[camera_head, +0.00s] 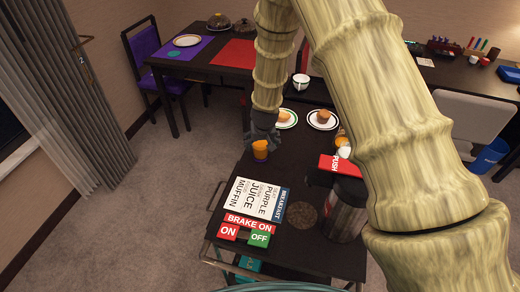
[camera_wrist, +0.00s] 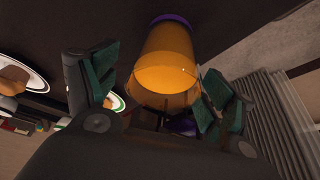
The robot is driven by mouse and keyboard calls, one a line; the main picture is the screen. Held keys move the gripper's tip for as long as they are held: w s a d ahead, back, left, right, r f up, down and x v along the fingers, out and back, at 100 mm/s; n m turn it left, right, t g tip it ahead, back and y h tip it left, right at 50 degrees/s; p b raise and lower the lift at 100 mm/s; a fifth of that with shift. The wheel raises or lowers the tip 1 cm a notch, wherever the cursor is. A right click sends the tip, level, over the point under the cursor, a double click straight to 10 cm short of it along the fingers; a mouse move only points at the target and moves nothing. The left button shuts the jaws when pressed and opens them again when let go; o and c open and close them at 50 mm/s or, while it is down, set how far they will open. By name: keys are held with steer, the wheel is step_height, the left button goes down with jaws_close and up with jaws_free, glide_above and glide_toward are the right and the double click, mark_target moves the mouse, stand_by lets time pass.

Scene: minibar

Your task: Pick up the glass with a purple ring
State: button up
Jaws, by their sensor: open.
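The glass (camera_head: 260,151) holds orange liquid and stands on the dark cart top, near its left edge, in the head view. In the wrist view the glass (camera_wrist: 168,65) is large, between and just beyond the finger pads, with a purple ring (camera_wrist: 172,19) at one end. My gripper (camera_head: 262,138) is right at the glass in the head view, coming down from above. In the wrist view my gripper (camera_wrist: 160,88) is open, with one green-padded finger on each side of the glass. I cannot tell whether either pad touches it.
Two plates with muffins (camera_head: 323,119) stand behind and right of the glass. A breakfast card (camera_head: 256,200), brake buttons (camera_head: 245,232) and a coffee pot (camera_head: 345,208) are nearer on the cart. A set table (camera_head: 200,72) stands at the back left.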

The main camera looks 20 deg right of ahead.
steer(key=shift+w+a+f+p, duration=0.1)
steer(key=shift+w+f+p, duration=0.25)
steer(key=shift+f, duration=0.3)
steer(key=shift+p+x, duration=0.3)
steer(key=shift+x, duration=0.9)
steer(key=shift+s, duration=0.1)
steer(key=c, duration=1.2)
